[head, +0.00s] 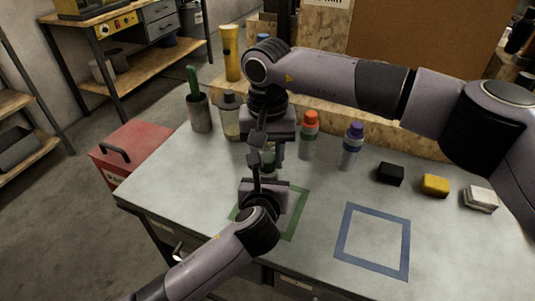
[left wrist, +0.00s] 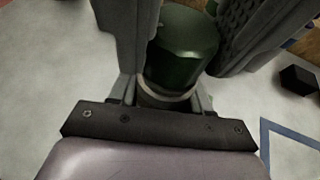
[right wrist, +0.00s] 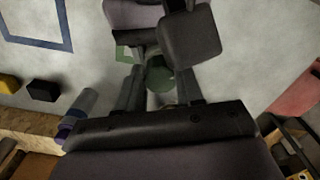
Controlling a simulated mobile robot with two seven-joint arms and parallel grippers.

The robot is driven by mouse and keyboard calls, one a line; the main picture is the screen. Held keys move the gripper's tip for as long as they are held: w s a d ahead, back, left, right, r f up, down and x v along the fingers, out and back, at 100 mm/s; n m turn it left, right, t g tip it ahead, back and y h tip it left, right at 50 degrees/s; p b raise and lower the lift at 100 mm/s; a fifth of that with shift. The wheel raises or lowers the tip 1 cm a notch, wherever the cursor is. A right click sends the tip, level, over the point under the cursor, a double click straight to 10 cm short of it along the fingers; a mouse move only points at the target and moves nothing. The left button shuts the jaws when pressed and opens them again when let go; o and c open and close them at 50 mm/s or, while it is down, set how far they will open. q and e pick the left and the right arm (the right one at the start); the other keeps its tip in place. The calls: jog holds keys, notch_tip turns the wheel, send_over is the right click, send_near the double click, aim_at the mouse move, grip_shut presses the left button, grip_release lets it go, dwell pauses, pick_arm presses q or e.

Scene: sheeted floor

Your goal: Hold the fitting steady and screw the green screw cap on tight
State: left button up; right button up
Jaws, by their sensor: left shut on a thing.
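The green screw cap (left wrist: 185,45) shows in the left wrist view as a dark green round top above a paler ring of the fitting (left wrist: 165,95). My left gripper (head: 264,172) comes in low from the front and is shut on the fitting, over the green square outline. In the right wrist view the green cap (right wrist: 160,74) lies between the fingers of my right gripper (right wrist: 160,88). My right gripper points down from above, its fingers apart on either side of the cap. In the head view both grippers largely hide the fitting and cap.
A red-capped bottle (head: 309,135) and a purple-capped bottle (head: 352,146) stand close at the right. Black (head: 390,174), yellow (head: 435,185) and white (head: 480,198) blocks lie further right. A cup (head: 200,112) stands behind left. The blue square outline (head: 373,240) is empty.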

grip_shut()
jog(key=m, duration=1.2)
jog(key=shift+m, duration=0.4)
pick_arm(q)
jog(key=shift+a, duration=0.15)
pick_arm(e)
jog(key=m, duration=0.4)
jog(key=o, duration=0.7)
grip_release()
pick_arm(q)
jog(key=shift+r, duration=0.1)
pick_arm(e)
jog(key=shift+o, duration=0.8)
notch_tip(320, 180, up, 12)
jog(key=shift+w, duration=0.15)
jog(key=shift+a, duration=0.1)
